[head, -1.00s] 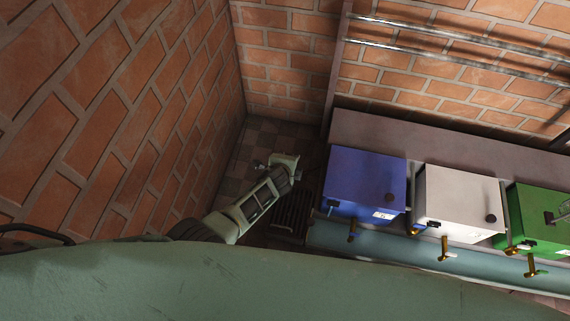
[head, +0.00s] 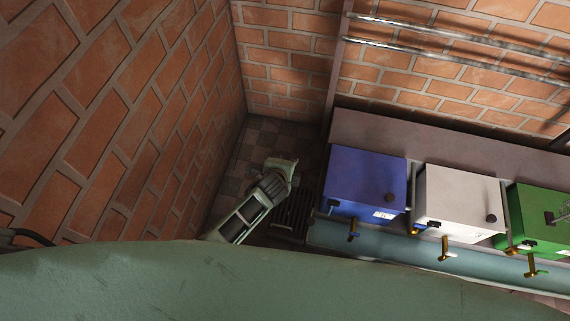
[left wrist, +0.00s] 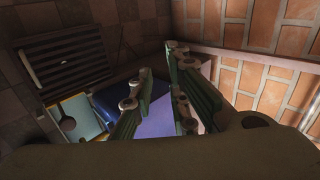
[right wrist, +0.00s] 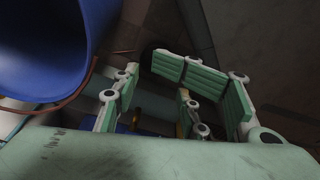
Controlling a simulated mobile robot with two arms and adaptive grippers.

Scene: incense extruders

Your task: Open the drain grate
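The drain grate (head: 290,214) is a dark slatted panel in the tiled floor, left of the blue box and partly hidden by my left arm. It also shows in the left wrist view (left wrist: 70,58), at upper left, lying flat in its place, with a small light handle-like piece on it. My left gripper (head: 280,167) is just above and beside the grate in the head view, not touching it as far as I can see. Its fingers (left wrist: 163,85) are apart and empty. My right gripper (right wrist: 183,95) has its fingers apart, with nothing between them.
Blue (head: 366,183), white (head: 458,202) and green (head: 540,220) boxes with brass taps stand in a row on a bench. Brick walls close in behind and at left. A blue round container (right wrist: 45,45) is close to the right gripper. Tiled floor (head: 262,140) is clear in the corner.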

